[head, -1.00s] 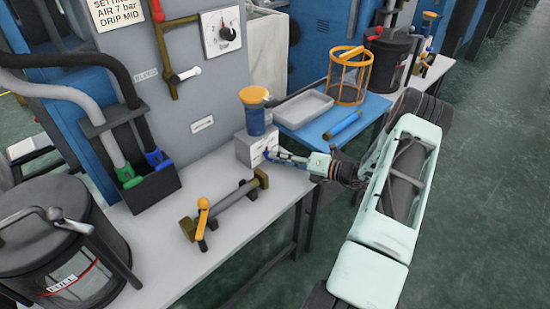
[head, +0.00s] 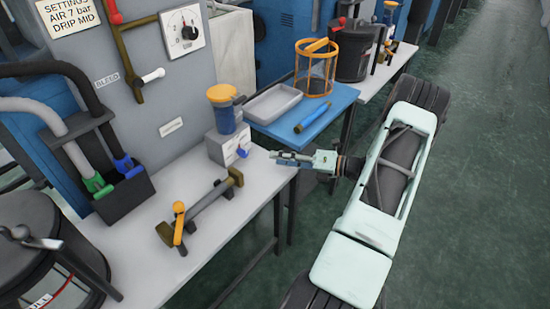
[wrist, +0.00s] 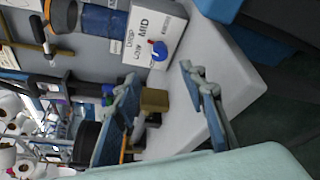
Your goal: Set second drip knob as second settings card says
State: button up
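The settings card (head: 68,18) on the grey panel reads AIR 7 bar, DRIP MID. A pale box (head: 224,146) on the table carries a blue drip knob (head: 242,152) on its near right side. A blue cup with a yellow top (head: 222,104) stands on this box. In the wrist view the blue knob (wrist: 159,54) shows a red mark, near the printed words LOW and MID. I cannot tell surely which word the mark points at. My gripper (head: 277,157) is just right of the knob, apart from it. Its fingers are spread and empty in the wrist view (wrist: 159,78).
A brown bar fixture with an orange lever (head: 179,224) lies on the white table (head: 138,262). Green floor lies open on the right.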

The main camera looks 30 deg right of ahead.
aim_at(246, 154)
jog(key=shift+w+a+n+h+b, duration=0.35)
jog(key=shift+n+b, duration=0.35)
jog(key=shift+b, duration=0.35)
jog(key=n+b, duration=0.1)
jog(key=a+n+h+b, duration=0.1)
jog(key=b, duration=0.1)
jog(key=shift+w+r, duration=0.1)
jog(key=shift+r, duration=0.1)
jog(key=n+h+b, duration=0.1)
jog(key=a+r+n+b, duration=0.1)
jog(key=b, duration=0.1)
jog(key=shift+n+h, duration=0.3)
jog(key=shift+h, duration=0.05)
jog(key=shift+s+a+r+n+h+b, duration=0.4)
jog(key=shift+a+r+n+h+b, duration=0.15)
jog(key=shift+n+b, duration=0.45)
jog(key=b+x, duration=0.3)
jog(key=x, duration=0.7)
jog(key=shift+w+f, duration=0.15)
jog(key=shift+w, duration=0.15)
